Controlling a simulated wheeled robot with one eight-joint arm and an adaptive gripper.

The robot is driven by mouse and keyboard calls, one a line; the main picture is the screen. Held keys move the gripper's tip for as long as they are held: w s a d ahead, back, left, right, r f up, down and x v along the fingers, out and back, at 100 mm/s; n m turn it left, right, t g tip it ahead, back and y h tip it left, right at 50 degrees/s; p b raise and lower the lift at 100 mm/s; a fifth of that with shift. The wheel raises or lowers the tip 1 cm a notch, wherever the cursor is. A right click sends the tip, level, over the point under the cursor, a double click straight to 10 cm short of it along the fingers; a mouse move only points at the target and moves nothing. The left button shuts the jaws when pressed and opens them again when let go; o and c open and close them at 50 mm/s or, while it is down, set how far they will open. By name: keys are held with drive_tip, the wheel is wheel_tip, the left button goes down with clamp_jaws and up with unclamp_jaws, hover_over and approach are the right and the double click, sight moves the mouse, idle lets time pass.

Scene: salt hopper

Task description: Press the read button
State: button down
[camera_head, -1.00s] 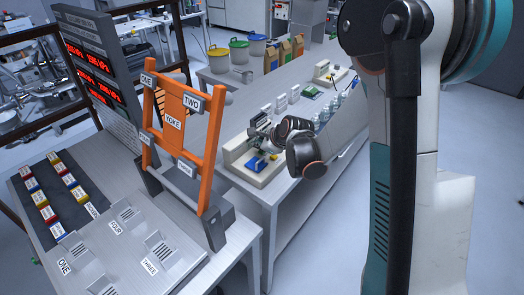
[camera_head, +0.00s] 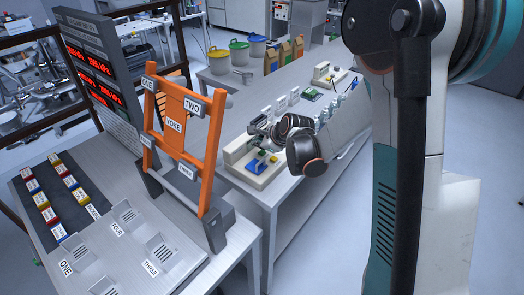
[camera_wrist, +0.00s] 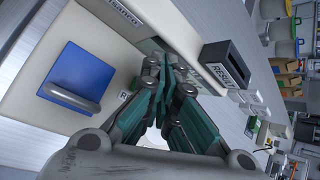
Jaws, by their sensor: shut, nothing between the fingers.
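My gripper (camera_wrist: 165,68) is shut and empty in the wrist view, its dark and teal fingers pointing at a cream device (camera_wrist: 112,48). The device carries a blue square pad (camera_wrist: 76,78) with a grey bar, left of the fingers. A small label beside the fingers is partly covered and I cannot read it. No button marked read can be made out; the fingers hide that part of the panel. I cannot tell whether the fingertips touch it. In the head view my gripper (camera_head: 262,128) is over the device (camera_head: 240,158) on the long bench.
In the head view, an orange yoke frame (camera_head: 176,128) stands on the nearer table at left. Several small items line the bench (camera_head: 262,192) behind the device.

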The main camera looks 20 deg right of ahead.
sight(260, 153)
idle(0.3)
drive_tip(key=shift+r+p, duration=1.55)
drive_tip(key=shift+r, duration=0.95)
drive_tip(key=s+r+n+g+h+b, duration=0.1)
drive_tip(key=s+r+n, duration=0.45)
drive_tip(key=s, duration=0.25)
drive_tip(key=s+r+n+b, duration=0.1)
drive_tip(key=s+r+n, duration=0.3)
drive_tip(key=s+n, duration=0.3)
drive_tip(key=s+n+h+b, duration=0.1)
drive_tip(key=s+n+b, duration=0.1)
drive_tip(key=s+n, duration=0.9)
drive_tip(key=s+f, duration=0.1)
drive_tip(key=s, duration=0.6)
drive_tip(key=shift+s+d+g+h, duration=0.15)
drive_tip(key=shift+d+g+h, duration=0.15)
drive_tip(key=shift+d+h, duration=0.1)
